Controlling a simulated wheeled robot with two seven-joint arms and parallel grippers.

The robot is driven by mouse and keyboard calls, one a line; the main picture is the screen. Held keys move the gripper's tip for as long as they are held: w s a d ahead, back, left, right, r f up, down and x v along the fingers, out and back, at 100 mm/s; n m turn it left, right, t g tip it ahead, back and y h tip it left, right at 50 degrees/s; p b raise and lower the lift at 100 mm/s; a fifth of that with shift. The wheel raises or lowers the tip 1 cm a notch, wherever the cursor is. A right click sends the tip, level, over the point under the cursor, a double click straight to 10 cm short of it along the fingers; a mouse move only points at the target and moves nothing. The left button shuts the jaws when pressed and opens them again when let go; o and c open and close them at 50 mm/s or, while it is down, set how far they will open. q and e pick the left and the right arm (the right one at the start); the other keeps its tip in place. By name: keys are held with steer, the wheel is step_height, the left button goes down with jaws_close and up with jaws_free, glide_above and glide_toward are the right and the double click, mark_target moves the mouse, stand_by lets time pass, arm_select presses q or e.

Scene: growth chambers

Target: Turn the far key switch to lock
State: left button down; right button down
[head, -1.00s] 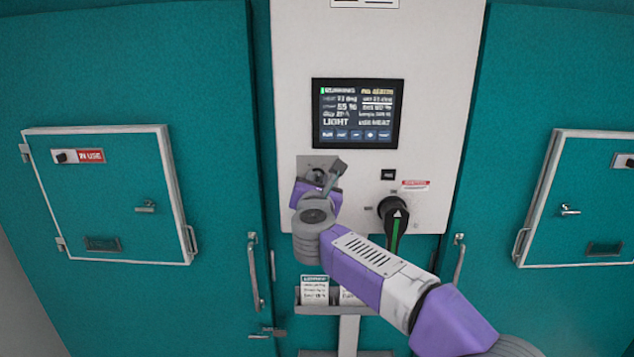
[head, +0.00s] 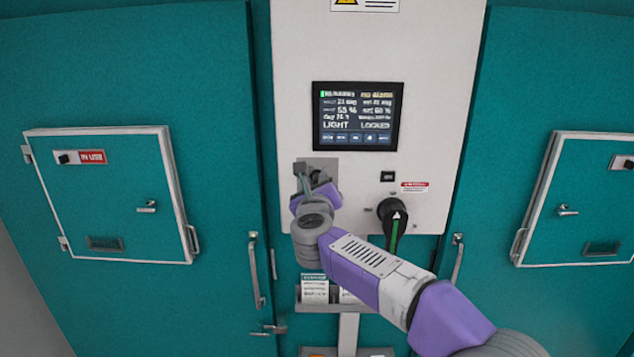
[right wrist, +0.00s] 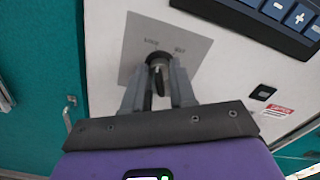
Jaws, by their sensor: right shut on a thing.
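The key switch (right wrist: 156,64) is a dark round lock with a key, on a grey plate (head: 327,162) on the white panel, below the display. In the right wrist view its plate (right wrist: 137,62) has two small labels above the lock, hard to read. My right gripper (right wrist: 157,88) is shut on the key, one grey finger on each side of it. In the head view my right gripper (head: 311,177) partly hides the key switch. The display (head: 358,116) reads LIGHT and LOCKED on its lower line. My left gripper is not in view.
A black rotary handle (head: 393,217) with a green stripe is right of my right wrist, near a small black switch (head: 388,176). A paper holder (head: 318,307) is below. Teal doors with latches stand on both sides.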

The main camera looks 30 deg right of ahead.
steer(key=shift+f+n, duration=0.1)
steer(key=shift+n, duration=0.3)
steer(key=c, duration=1.3)
jaws_free()
steer(key=shift+o, duration=0.2)
steer(key=shift+s+a, duration=0.1)
steer(key=b+v, duration=0.1)
steer(key=v, duration=0.6)
steer(key=shift+b, duration=0.3)
steer(key=shift+s+a, duration=0.1)
steer(key=shift+s, duration=0.05)
